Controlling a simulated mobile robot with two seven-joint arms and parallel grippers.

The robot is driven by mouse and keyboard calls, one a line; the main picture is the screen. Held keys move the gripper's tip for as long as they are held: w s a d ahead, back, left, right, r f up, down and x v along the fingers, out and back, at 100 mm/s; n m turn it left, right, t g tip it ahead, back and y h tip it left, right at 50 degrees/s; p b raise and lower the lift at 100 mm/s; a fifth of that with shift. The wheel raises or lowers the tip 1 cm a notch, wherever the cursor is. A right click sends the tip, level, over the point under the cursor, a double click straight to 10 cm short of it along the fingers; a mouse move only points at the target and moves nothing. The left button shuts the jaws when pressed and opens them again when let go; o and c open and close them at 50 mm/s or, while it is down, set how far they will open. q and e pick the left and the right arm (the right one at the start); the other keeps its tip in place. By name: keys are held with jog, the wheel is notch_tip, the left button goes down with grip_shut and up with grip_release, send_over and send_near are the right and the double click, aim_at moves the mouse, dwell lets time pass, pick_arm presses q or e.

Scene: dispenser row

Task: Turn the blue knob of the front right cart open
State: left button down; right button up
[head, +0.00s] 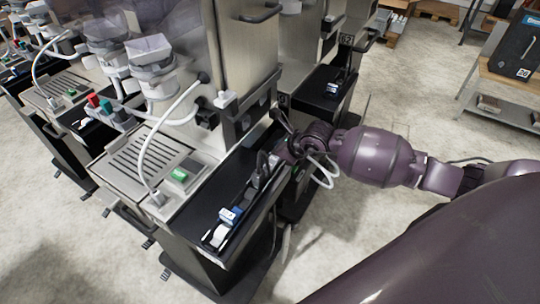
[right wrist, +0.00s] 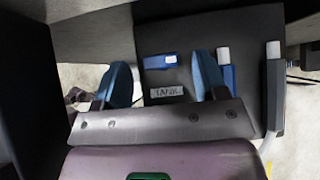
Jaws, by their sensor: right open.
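A small blue piece with a pale end (right wrist: 160,61) sits on a dark panel (right wrist: 185,25) in the right wrist view, above a label that seems to read TANK (right wrist: 166,92). It looks like the blue knob. My right gripper (right wrist: 162,66) is open, with its blue-tipped fingers left and right of this piece in the picture. I cannot tell whether they touch it. In the head view my right arm reaches from the right to the right side of the nearest cart (head: 190,255); its fingers are hard to make out there. My left gripper is not in view.
The nearest cart has a white hose (head: 150,140) and a green button (head: 180,175). Other carts stand behind and left.

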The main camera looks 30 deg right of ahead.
jog(key=shift+x, duration=0.85)
